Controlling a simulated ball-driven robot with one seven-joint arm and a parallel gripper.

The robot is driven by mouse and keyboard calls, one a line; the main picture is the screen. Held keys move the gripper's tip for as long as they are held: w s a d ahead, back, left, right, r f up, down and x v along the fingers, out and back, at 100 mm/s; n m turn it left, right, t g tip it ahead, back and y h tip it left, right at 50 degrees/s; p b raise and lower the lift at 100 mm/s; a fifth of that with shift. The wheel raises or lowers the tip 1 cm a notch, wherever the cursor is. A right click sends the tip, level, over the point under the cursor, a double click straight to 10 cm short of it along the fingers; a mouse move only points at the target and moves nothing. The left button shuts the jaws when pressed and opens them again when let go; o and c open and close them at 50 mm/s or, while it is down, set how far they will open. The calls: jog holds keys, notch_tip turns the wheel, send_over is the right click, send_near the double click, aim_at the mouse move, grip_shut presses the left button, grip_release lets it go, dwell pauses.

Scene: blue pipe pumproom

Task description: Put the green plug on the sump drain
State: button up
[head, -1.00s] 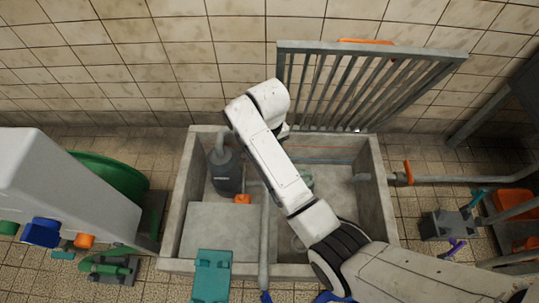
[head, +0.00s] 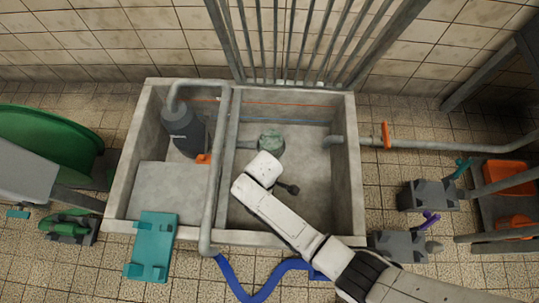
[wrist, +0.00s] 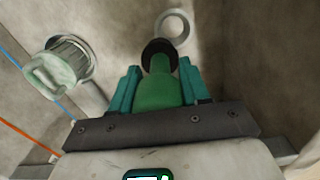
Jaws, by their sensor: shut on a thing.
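The green plug (wrist: 158,92) is between the teal fingers of my gripper (wrist: 158,70) in the wrist view, with its round black end (wrist: 158,54) pointing away from the gripper. My gripper is shut on it. A pale ring (wrist: 172,25) lies beyond the black end, apart from it; I cannot tell whether it is the drain or a pipe mouth. In the head view my arm reaches into the right part of the concrete sump (head: 354,180). The gripper and plug are mostly hidden there by the arm. I cannot pick out the drain in the head view.
A pale green strainer (head: 270,142) stands at the sump's back, also in the wrist view (wrist: 58,70). A grey pump (head: 185,132) and a vertical-running pipe (head: 216,170) lie left of it. A barred grate (head: 300,40) stands behind. A teal piece (head: 152,247) overlaps the front rim.

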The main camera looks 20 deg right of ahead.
jog(key=shift+s+a+f+n+b, duration=0.25)
jog(key=shift+s+f+n+b, duration=0.15)
jog(key=shift+f+b, duration=1.4)
jog(key=shift+s+a+f+n+b, duration=0.3)
jog(key=shift+f+b, duration=0.8)
jog(key=shift+f, duration=1.4)
jog(key=shift+s+a+f+n+b, duration=0.25)
jog(key=shift+s+f+b, duration=0.2)
jog(key=shift+f+b, duration=1.35)
jog(key=shift+f+p, duration=0.35)
jog(key=shift+p, duration=0.05)
jog(key=o, duration=1.1)
jog(key=shift+o, duration=0.2)
notch_tip(320, 180, up, 11)
jog(key=p, duration=0.6)
jog(key=shift+p, duration=0.35)
jog(key=shift+f, duration=0.1)
